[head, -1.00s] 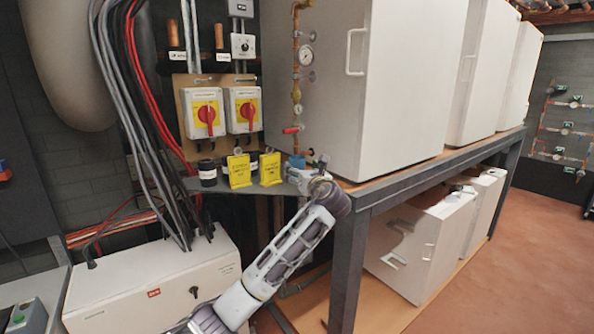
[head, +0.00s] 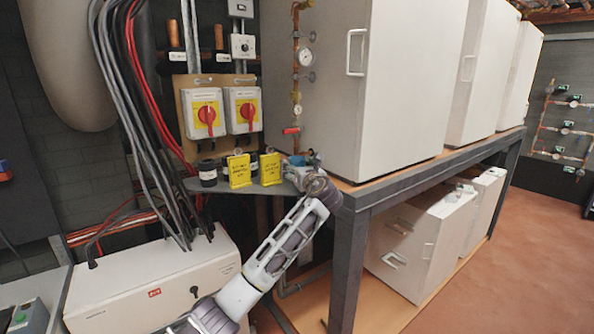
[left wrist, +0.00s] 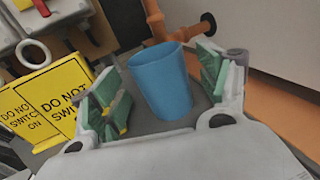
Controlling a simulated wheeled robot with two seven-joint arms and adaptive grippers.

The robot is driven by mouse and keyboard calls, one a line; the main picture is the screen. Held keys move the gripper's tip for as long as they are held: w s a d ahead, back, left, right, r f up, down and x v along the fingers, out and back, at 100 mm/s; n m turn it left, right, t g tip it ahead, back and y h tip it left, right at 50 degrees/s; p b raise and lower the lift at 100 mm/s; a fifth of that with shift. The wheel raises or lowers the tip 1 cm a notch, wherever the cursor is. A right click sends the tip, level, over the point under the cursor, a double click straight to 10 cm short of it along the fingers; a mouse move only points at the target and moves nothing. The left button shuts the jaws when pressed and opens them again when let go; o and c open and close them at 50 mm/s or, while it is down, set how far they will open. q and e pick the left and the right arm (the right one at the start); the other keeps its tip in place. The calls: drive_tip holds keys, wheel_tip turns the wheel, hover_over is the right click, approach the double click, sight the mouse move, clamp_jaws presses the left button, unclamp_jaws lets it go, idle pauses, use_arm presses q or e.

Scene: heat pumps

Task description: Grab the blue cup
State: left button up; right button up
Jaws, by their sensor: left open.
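The blue cup (left wrist: 160,80) stands upright on the grey shelf, between the open fingers of my left gripper (left wrist: 163,95) in the left wrist view. Gaps show on both sides, so the green-padded fingers do not appear to grip it. In the head view my left gripper (head: 302,167) is at the corner of the shelf, and only a small blue patch of the cup (head: 294,160) shows behind it. My right gripper is not in view.
Two yellow "do not switch on" signs (head: 239,170) (head: 270,168) stand left of the cup. A dark cylinder (head: 207,172) is farther left. A copper pipe (left wrist: 156,20) rises behind the cup. A large white cabinet (head: 400,80) stands to the right on a grey-framed bench (head: 430,170).

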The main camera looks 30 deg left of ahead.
use_arm(q)
drive_tip(key=shift+x, duration=1)
drive_tip(key=c, duration=1.1)
drive_tip(key=shift+c, duration=0.2)
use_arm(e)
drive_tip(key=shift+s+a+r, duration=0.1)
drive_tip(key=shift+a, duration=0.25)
use_arm(q)
drive_tip(key=shift+r, duration=0.15)
